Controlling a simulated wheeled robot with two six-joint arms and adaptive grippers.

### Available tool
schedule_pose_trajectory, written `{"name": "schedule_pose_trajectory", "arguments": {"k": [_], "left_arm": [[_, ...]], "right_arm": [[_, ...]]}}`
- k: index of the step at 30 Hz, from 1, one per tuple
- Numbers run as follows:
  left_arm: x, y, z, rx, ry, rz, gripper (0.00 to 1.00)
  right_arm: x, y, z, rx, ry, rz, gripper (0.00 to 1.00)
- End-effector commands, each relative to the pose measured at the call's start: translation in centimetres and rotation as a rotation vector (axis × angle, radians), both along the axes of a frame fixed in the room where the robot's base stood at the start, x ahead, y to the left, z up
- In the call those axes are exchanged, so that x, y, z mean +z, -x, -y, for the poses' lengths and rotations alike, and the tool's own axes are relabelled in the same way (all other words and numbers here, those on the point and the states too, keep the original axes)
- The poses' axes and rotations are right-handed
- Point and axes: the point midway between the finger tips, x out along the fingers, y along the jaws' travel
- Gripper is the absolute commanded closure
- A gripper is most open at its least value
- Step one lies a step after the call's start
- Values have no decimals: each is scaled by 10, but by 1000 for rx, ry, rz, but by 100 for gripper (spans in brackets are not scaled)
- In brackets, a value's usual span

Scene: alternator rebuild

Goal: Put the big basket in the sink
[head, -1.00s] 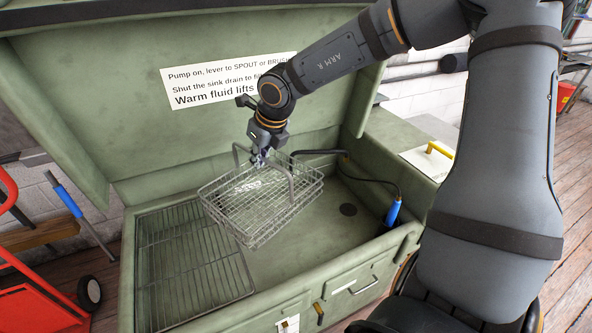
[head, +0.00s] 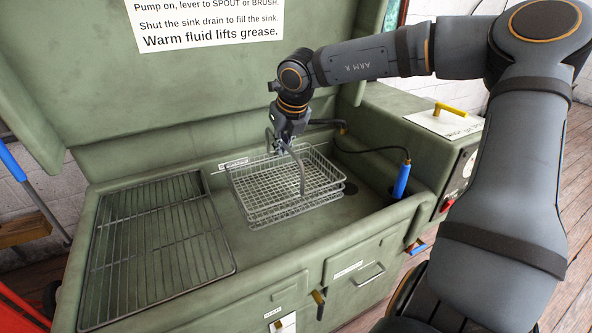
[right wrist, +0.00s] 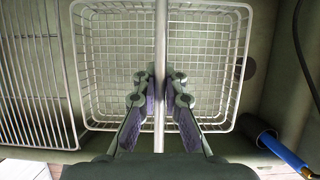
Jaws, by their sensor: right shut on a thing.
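The big wire basket (head: 262,190) is in the green sink (head: 238,226), right of the drain rack. In the head view it looks low in the basin; I cannot tell whether its underside touches the floor. My right gripper (head: 285,146) is above the basket, shut on its handle. In the right wrist view the gripper (right wrist: 160,95) has its fingers on both sides of the handle bar (right wrist: 161,40), with the basket's mesh (right wrist: 110,50) below. My left gripper is not in view.
A wire drain rack (head: 160,245) covers the left part of the washer. A blue-handled brush (head: 402,180) with a black hose stands at the sink's right edge. The raised lid (head: 200,85) is behind. A white plate with a yellow handle (head: 447,122) lies at right.

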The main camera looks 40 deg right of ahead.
Motion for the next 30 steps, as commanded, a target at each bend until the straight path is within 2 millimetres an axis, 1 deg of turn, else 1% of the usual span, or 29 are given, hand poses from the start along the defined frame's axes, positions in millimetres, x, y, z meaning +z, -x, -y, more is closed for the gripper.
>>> {"name": "schedule_pose_trajectory", "arguments": {"k": [1, 6, 12, 18, 21, 26, 30], "left_arm": [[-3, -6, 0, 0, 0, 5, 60], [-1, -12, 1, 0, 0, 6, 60], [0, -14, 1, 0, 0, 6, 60], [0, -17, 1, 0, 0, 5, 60], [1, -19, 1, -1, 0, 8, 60], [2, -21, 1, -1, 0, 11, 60], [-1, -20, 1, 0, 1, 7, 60]], "right_arm": [[-15, 0, -1, 2, -4, -2, 100], [-43, 0, -1, 2, -3, -2, 100], [-52, 0, -1, 1, -3, 1, 100], [-83, 0, -1, 3, -2, -2, 100], [-87, 0, -1, 2, -2, -1, 100], [-87, 0, 0, 2, -1, 0, 100], [-89, 0, 0, 2, -1, 0, 100]]}}
